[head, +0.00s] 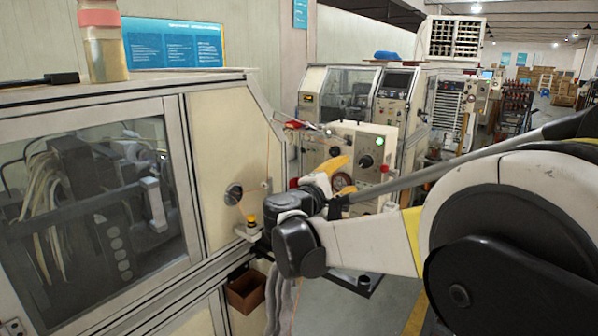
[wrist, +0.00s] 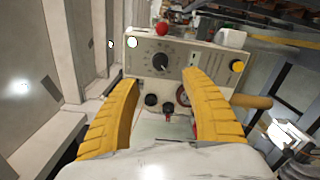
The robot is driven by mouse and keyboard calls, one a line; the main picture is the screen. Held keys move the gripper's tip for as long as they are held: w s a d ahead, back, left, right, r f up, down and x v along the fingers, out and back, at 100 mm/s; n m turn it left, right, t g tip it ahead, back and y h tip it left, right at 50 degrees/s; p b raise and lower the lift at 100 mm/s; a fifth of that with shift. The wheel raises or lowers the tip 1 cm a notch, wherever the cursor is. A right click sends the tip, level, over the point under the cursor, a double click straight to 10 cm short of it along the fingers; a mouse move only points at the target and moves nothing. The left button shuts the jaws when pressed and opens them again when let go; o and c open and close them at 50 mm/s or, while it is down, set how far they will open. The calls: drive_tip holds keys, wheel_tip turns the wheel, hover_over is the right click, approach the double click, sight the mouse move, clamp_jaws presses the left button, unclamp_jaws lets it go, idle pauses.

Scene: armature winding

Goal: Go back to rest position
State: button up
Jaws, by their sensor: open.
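My gripper (wrist: 161,80) shows in the wrist view as two yellow ribbed fingers spread wide apart. Nothing is held between them. Beyond the fingers is a cream control box (wrist: 200,62) with a black dial, dark knobs, a red button on top and a yellow button at its right. In the head view my arm reaches in from the right, and the yellow fingers of my gripper (head: 332,166) are in front of the same control box (head: 350,137). I cannot tell how far the fingertips are from the box.
A cream machine cabinet (head: 225,130) with a dark window fills the left, close to my arm's end. A bottle (head: 105,50) stands on it. A brown bin (head: 246,290) is low beside it. More machines (head: 340,90) stand behind. Open floor (head: 401,300) shows below my arm.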

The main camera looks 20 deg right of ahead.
drive_tip(key=s+f+m+g+y+b, duration=0.3)
drive_tip(key=s+f+m+y+b, duration=0.35)
drive_tip(key=s+f, duration=1)
drive_tip(key=s+a+f+m+y+b, duration=0.3)
drive_tip(key=s+a+f+m+y, duration=0.2)
drive_tip(key=s+a+f, duration=0.6)
drive_tip(key=s+a+y, duration=0.1)
drive_tip(key=s+y, duration=0.1)
drive_tip(key=s, duration=0.2)
drive_tip(key=shift+a+f+g+y, duration=0.2)
drive_tip(key=shift+f+g+y, duration=0.15)
drive_tip(key=shift+g, duration=0.05)
